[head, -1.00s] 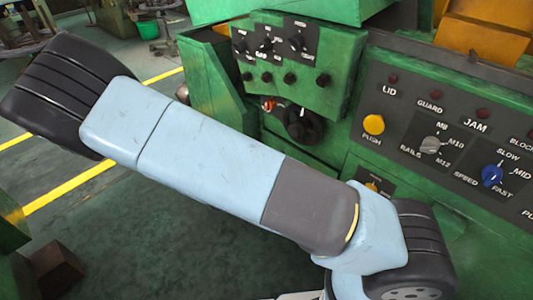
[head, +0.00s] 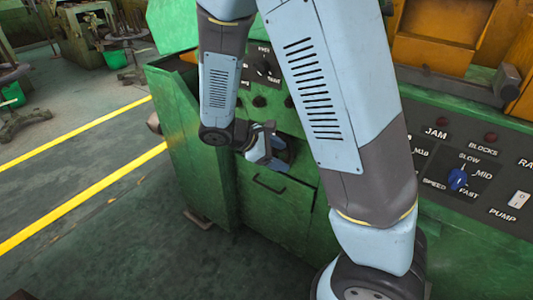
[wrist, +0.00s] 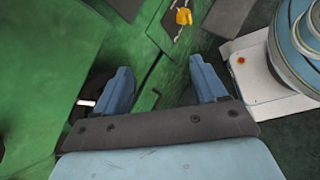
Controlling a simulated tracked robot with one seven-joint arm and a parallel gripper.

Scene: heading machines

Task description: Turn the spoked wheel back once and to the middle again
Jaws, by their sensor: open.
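The spoked wheel is mostly hidden by my gripper in the head view; a dark part, probably its rim, shows beside the fingers (head: 290,147). In the wrist view a dark round part with a white mark, likely the wheel, shows behind the left finger (wrist: 92,90). My gripper (head: 268,152) is in front of the green machine, below the switch box (head: 262,72). In the wrist view my gripper (wrist: 161,66) is open, with a wide empty gap between its blue fingers. The wheel lies to the left of that gap, and I cannot tell whether a finger touches it.
A control panel (head: 500,165) with a blue selector knob (head: 458,179) is at the right. A green drawer front (head: 268,195) is below my gripper. Open floor with yellow lines (head: 85,200) lies left.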

